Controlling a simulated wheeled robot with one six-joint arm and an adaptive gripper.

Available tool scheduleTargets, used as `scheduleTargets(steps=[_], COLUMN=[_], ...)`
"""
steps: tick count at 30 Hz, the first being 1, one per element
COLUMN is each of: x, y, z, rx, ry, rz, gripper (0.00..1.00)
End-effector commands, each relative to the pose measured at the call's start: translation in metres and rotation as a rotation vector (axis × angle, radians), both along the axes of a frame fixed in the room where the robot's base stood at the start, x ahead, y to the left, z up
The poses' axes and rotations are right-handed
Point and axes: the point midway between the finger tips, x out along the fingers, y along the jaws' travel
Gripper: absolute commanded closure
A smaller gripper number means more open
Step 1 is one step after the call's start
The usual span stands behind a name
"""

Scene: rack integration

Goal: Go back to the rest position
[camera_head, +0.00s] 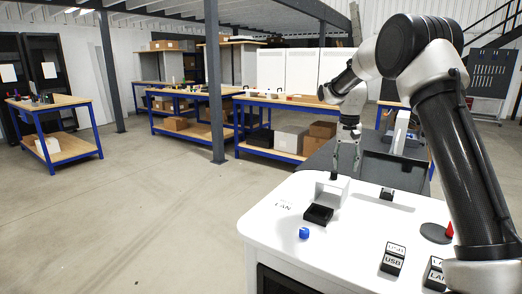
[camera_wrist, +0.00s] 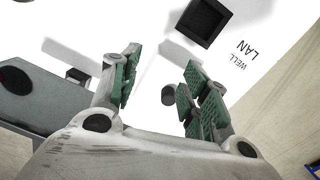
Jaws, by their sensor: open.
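My gripper (camera_head: 346,162) hangs from my arm above the back part of the white worktop (camera_head: 345,255). In the wrist view my gripper (camera_wrist: 158,82) has its green-padded fingers wide apart. A small dark grey round piece (camera_wrist: 168,95) shows between them; I cannot tell whether it is at finger height, but neither finger touches it in the picture. A black open-topped box (camera_head: 318,214) stands on the worktop next to the printed words WELL LAN. It also shows beyond the fingers in the wrist view (camera_wrist: 204,20).
On the worktop are a blue piece (camera_head: 304,233), a USB block (camera_head: 392,259), a LAN block (camera_head: 436,273), a small dark block (camera_head: 387,194) and a red cone (camera_head: 449,230). Blue-framed benches (camera_head: 275,153) stand behind. The floor at left (camera_head: 130,220) is clear.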

Motion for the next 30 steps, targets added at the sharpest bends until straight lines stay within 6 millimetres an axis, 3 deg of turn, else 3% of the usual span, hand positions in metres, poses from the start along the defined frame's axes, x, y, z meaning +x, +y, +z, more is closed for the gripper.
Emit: scheduleTargets(steps=[5,12,21,25,30], x=[-0.077,-0.205,-0.353,-0.396,-0.415], y=[-0.012,-0.031,-0.047,-0.051,-0.054], z=[0.031,0.068,0.077,0.076,0.091], rx=[0.01,0.013,-0.008,-0.02,-0.04], ry=[-0.017,-0.083,-0.211,-0.279,-0.384], rz=[0.151,0.316,0.384,0.37,0.358], gripper=[0.54,0.54,0.54,0.54,0.54])
